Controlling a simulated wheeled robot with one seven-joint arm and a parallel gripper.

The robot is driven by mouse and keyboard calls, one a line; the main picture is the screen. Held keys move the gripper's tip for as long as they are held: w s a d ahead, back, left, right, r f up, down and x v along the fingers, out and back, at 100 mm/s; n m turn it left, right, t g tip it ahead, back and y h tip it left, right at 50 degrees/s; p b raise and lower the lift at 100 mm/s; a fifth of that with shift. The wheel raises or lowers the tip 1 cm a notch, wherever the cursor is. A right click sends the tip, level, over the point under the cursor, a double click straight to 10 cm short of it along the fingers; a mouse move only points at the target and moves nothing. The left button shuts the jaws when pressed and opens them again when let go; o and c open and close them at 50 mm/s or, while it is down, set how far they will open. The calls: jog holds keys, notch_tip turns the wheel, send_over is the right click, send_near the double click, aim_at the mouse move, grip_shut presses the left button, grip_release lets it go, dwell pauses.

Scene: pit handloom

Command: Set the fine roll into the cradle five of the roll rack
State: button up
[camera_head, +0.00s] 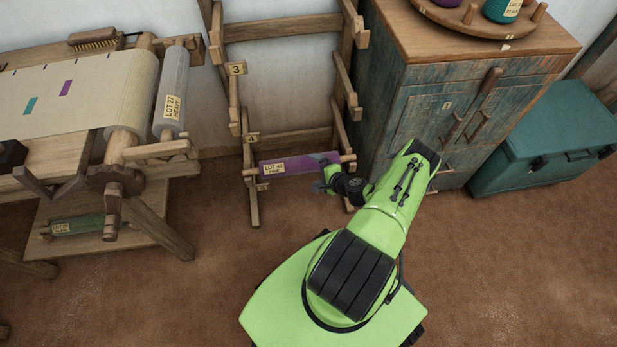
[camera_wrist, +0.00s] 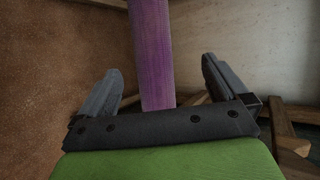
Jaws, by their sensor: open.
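The fine roll (camera_head: 295,169) is purple with a yellow label reading LOT 42 and FINE. It lies level across the lowest arms of the wooden roll rack (camera_head: 255,209), beside the low tag (camera_head: 262,187), whose number is hard to read and looks like five. My gripper (camera_head: 323,173) is at the right part of the roll, hiding some of it. In the wrist view the roll (camera_wrist: 151,45) runs between the two spread fingers of my gripper (camera_wrist: 161,66), with gaps on both sides. The right end's seating on the rack arm is partly hidden.
Tags three (camera_head: 236,69) and four (camera_head: 250,139) mark higher, empty rack arms. A loom (camera_head: 120,150) with a grey roll (camera_head: 172,85) stands left, a green roll (camera_head: 78,225) below. A blue-green cabinet (camera_head: 440,110) closely flanks the rack's right. Open floor lies in front.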

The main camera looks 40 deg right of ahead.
jog(key=w+a+r+n+g+y, duration=0.1)
jog(key=w+a+r+n, duration=0.15)
jog(key=r, duration=0.35)
jog(key=w+a+r+n+g+y, duration=0.1)
jog(key=w+r+n+y, duration=0.1)
jog(key=w+r+n, duration=0.3)
jog(key=a+r+n+g+y, duration=0.1)
jog(key=a+r+n, duration=0.15)
jog(key=r, duration=0.55)
jog(key=s+a+r+n+g+h, duration=0.1)
jog(key=a+r+n+g, duration=0.15)
jog(key=a+r, duration=0.35)
jog(key=s+a+r+n+g, duration=0.1)
jog(key=a+r+n, duration=0.2)
jog(key=r, duration=0.6)
jog(key=s+a+r+n+h, duration=0.2)
jog(key=s+a+r+n, duration=0.2)
jog(key=s+a+r, duration=0.6)
jog(key=s+r, duration=0.2)
jog(key=s, duration=0.5)
jog(key=s+a+r+n, duration=0.1)
jog(key=s+r, duration=0.1)
jog(key=s, duration=0.4)
jog(key=shift+s+a+r+h, duration=0.2)
jog(key=shift+s+r+h, duration=0.1)
jog(key=shift+s+r, duration=0.1)
jog(key=shift+r+t, duration=0.1)
jog(key=shift+t, duration=0.15)
